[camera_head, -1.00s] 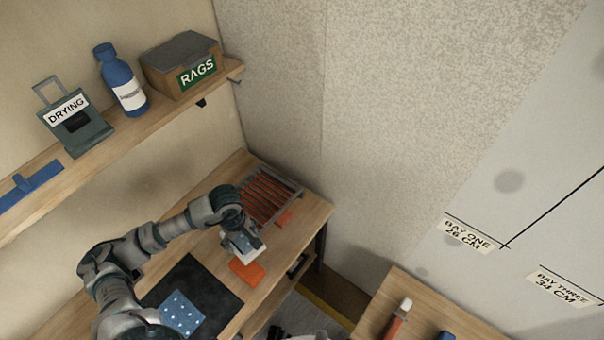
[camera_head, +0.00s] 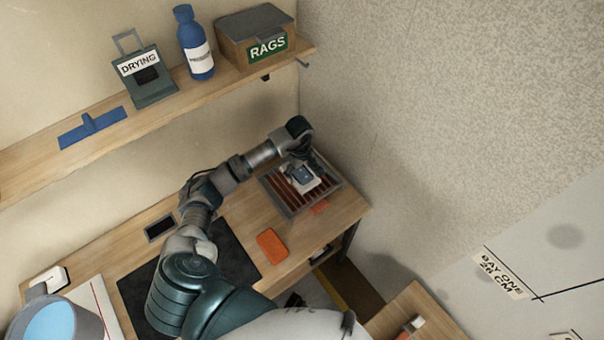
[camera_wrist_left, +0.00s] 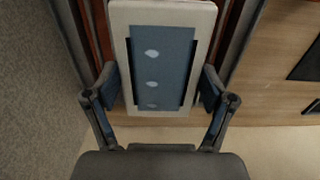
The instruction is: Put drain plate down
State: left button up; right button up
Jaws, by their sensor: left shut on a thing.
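A pale plate with a blue, white-spotted panel, which I take for the drain plate (camera_head: 304,178), is in my left gripper (camera_head: 299,166). In the left wrist view the plate (camera_wrist_left: 162,60) sits between the two fingers (camera_wrist_left: 157,92), which are shut on its sides. In the head view it is over the grey rack with red-brown slats (camera_head: 333,196) at the back right of the bench. The rack's slats and rim show behind it in the wrist view. I cannot tell whether the plate touches the slats. My right gripper is not in view.
An orange block (camera_head: 272,246) lies on the bench beside a black mat (camera_head: 240,262), partly covered by my left arm. A shelf above holds a rags box (camera_head: 255,40), a blue bottle (camera_head: 195,45) and a drying holder (camera_head: 146,75). The wall is close behind the rack.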

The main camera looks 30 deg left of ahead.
aim_at(302, 170)
pick_arm(q)
jog(key=shift+w+a+f, duration=0.25)
jog(key=shift+w+a, duration=0.25)
jog(key=shift+w, duration=0.05)
jog(key=f, duration=0.3)
jog(key=shift+d, duration=0.5)
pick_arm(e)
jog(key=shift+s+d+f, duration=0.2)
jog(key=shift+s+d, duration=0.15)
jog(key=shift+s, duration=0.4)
pick_arm(q)
jog(key=shift+f, duration=0.15)
jog(key=o, duration=1.1)
jog(key=shift+a, duration=0.2)
jog(key=shift+o, duration=0.2)
jog(key=shift+a, duration=0.15)
jog(key=shift+a+f, duration=0.1)
jog(key=shift+a, duration=0.05)
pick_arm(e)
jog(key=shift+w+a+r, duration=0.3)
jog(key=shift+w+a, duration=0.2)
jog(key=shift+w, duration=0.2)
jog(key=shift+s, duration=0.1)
